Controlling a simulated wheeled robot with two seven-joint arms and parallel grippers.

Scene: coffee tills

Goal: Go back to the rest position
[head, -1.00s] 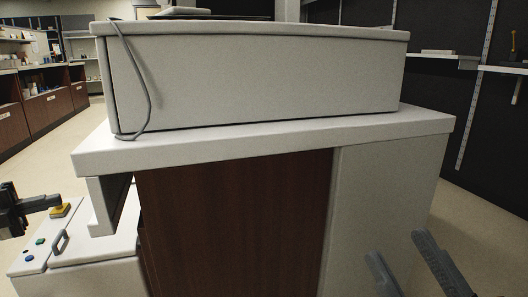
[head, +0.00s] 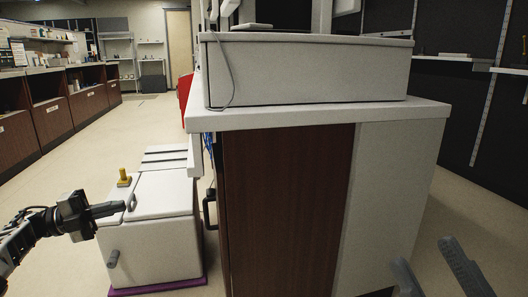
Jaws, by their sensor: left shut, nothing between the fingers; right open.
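My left gripper (head: 108,209) is at the lower left, shut and empty, its fingers pointing right. In the picture it overlaps the upper front edge of a white chest-like box; I cannot tell whether they touch. My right gripper (head: 428,263) shows at the lower right, with two grey fingers apart and nothing between them. It is in front of the pale side panel of the counter (head: 392,190), and its base is cut off by the picture edge.
The white box (head: 150,245) with a yellow knob (head: 124,178) stands left of the counter. A large white till unit (head: 310,75) sits on the countertop. Brown cabinets (head: 55,120) line the far left. Floor (head: 145,120) between them is clear.

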